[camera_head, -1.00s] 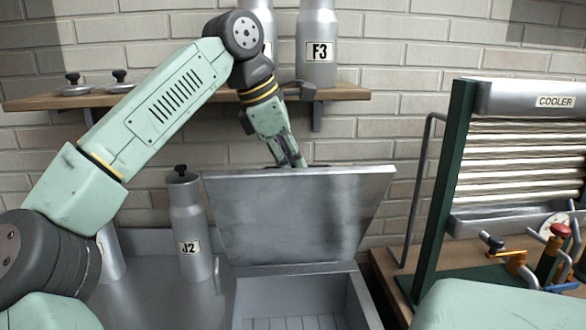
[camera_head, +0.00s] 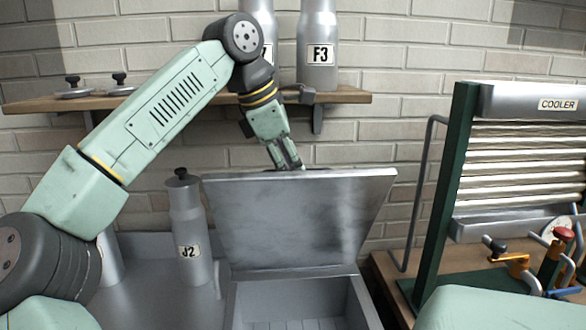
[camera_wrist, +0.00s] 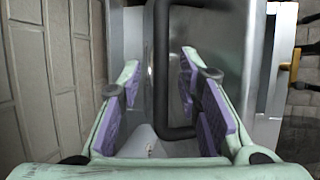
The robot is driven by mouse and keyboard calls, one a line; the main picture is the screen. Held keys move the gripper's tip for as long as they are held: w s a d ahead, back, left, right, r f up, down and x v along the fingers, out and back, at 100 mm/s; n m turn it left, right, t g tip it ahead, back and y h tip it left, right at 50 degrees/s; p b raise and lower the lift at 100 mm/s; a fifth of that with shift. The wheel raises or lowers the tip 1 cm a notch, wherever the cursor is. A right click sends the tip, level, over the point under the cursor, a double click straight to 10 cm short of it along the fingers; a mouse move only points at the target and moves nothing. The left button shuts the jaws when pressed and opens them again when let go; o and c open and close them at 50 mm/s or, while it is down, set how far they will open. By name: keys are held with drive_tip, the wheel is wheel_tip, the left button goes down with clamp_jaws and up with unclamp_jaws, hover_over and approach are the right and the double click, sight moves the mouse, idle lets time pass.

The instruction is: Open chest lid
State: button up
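The chest (camera_head: 296,297) is a grey metal box at the lower middle of the head view, its interior visible in front. Its lid (camera_head: 300,222) stands raised at the rear edge, close to upright, with its broad face toward the head camera. My gripper (camera_head: 289,163) is at the lid's top edge, and its fingertips are partly hidden behind it. In the wrist view, my gripper (camera_wrist: 160,88) has its fingers spread apart. The dark handle (camera_wrist: 160,75) on the lid's outer side shows between them, with gaps on both sides.
A brick wall (camera_head: 345,135) and a wooden shelf (camera_head: 348,97) with F3 can (camera_head: 318,45) stand behind. The J2 can (camera_head: 187,225) is left of the chest. The cooler (camera_head: 520,155) with valves stands at the right.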

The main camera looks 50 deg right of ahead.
drive_tip(key=v, duration=1.1)
drive_tip(key=shift+a+r, duration=0.15)
drive_tip(key=shift+r, duration=0.15)
